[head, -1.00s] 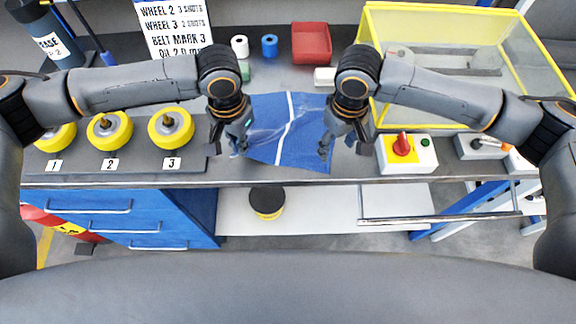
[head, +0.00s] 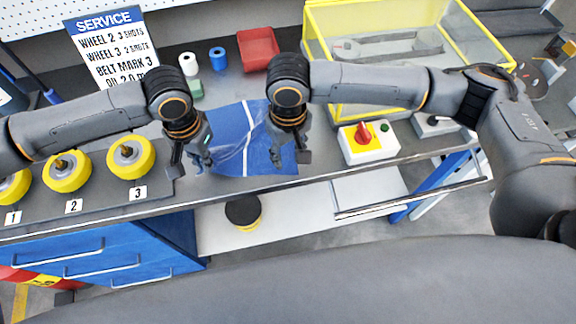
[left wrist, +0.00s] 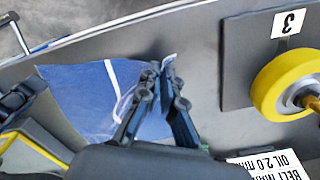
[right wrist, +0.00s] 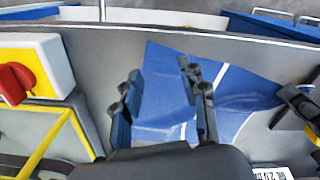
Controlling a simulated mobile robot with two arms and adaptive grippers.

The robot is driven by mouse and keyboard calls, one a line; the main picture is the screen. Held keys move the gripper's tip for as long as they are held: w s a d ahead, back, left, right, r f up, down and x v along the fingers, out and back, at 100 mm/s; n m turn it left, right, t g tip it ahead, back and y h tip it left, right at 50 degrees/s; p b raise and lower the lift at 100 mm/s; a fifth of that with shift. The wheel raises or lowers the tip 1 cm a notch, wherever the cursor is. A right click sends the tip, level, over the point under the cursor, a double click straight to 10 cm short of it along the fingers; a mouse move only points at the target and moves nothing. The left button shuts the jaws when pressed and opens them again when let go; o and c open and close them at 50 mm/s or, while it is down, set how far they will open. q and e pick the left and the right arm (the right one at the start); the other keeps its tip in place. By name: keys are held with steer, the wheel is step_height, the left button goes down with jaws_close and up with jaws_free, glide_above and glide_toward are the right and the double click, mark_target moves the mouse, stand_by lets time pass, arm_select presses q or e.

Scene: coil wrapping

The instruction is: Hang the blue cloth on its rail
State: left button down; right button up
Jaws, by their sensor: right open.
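The blue cloth (head: 232,128) with a white stripe lies on the bench top between my two grippers. It looks flat, with wrinkles running toward its left side; it also shows in the left wrist view (left wrist: 80,90) and the right wrist view (right wrist: 240,115). My left gripper (head: 190,160) has its fingertips together at the cloth's edge, pinching a corner (left wrist: 165,62). My right gripper (head: 287,155) is at the cloth's right side; its fingers (right wrist: 158,90) stand apart over the cloth. A metal rail (head: 412,199) runs along the bench's front, lower right, and is empty.
Yellow wheels (head: 130,158) stand on the left. A switch box with a red knob (head: 367,142) is right of the cloth, before a yellow-framed clear case (head: 318,50). A red bin (head: 257,48) and rolls (head: 218,58) are behind. A black and yellow round object (head: 243,212) sits on the lower shelf.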

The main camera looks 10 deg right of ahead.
mark_target(289, 169)
steer(key=shift+f, duration=2.15)
steer(key=shift+f, duration=0.1)
steer(key=shift+c, duration=0.4)
jaws_close()
steer(key=shift+r, duration=2.55)
